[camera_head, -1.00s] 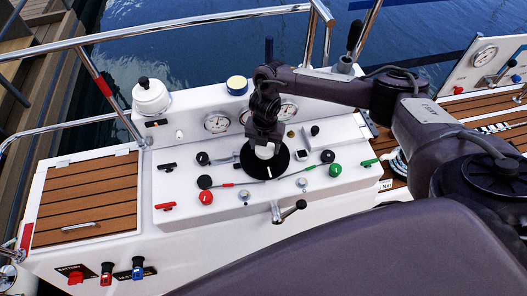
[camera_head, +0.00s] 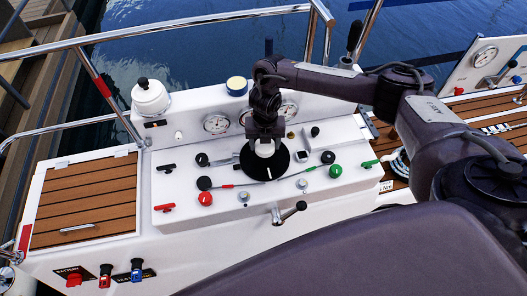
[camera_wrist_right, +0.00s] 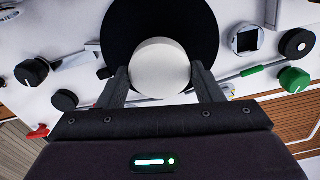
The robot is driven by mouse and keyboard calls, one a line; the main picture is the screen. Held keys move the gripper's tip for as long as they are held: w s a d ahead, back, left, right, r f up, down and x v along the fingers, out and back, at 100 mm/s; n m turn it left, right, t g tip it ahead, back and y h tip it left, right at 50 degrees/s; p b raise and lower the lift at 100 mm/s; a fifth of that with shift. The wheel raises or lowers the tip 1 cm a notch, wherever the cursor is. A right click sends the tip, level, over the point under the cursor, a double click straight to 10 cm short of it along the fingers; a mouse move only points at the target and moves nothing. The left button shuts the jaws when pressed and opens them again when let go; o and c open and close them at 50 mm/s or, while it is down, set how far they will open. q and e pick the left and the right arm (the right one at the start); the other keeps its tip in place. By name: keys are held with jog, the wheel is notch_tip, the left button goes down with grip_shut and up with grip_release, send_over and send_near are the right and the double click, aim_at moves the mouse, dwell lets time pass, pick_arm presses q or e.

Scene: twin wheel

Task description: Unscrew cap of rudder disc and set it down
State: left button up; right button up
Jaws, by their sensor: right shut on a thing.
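The rudder disc (camera_head: 278,168) is a black round disc with a white mark, lying on the white console; it also shows in the right wrist view (camera_wrist_right: 120,30). Its white round cap (camera_head: 264,150) is at the disc's middle. In the right wrist view the cap (camera_wrist_right: 160,66) lies between the two dark fingers of my right gripper (camera_wrist_right: 160,88), which is shut on it. In the head view my right gripper (camera_head: 265,137) points down over the disc and hides part of the cap. I cannot tell whether the cap is clear of the disc. My left gripper is not in view.
Around the disc are a red knob (camera_head: 205,199), a green knob (camera_head: 335,171), black knobs and small levers. A crank handle (camera_head: 288,212) sticks out from the console's front. Gauges (camera_head: 216,124) stand behind. The teak hatch (camera_head: 85,200) at left is bare.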

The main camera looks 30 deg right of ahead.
jog(key=shift+r+p, duration=0.7)
jog(key=shift+r, duration=0.25)
jog(key=shift+r, duration=0.1)
jog(key=shift+r+p, duration=1.65)
jog(key=shift+r, duration=0.25)
